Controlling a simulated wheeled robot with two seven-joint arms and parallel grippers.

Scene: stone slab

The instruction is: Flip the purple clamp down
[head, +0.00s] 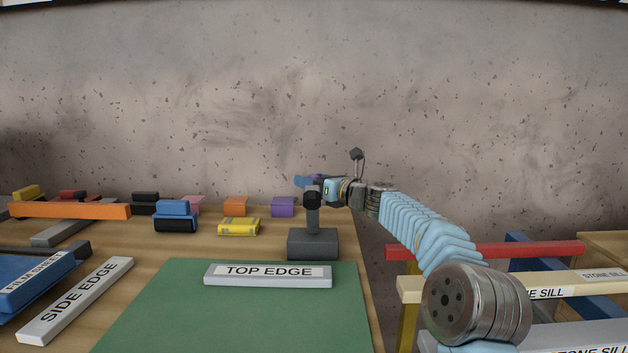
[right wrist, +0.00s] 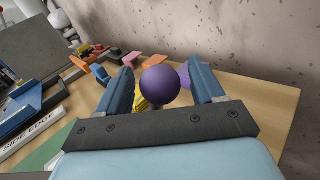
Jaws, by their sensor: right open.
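The purple clamp shows in the right wrist view as a round purple knob (right wrist: 160,86) on a handle whose lower part is mostly hidden. In the head view a dark grey clamp base (head: 313,244) with an upright black-topped post stands behind the green mat; a bit of purple (head: 317,177) shows above it. My right gripper (head: 307,182) is at the height of this purple bit. In the right wrist view its blue fingers (right wrist: 164,80) are open, one on each side of the knob, with gaps visible. My left gripper is not in view.
A green mat (head: 240,315) bears a grey TOP EDGE bar (head: 268,282). A purple block (head: 283,207), an orange block (head: 235,206) and a yellow pack (head: 239,227) lie behind on the wooden table. The stone wall (head: 200,110) rises behind. A red-topped rack (head: 480,250) is at right.

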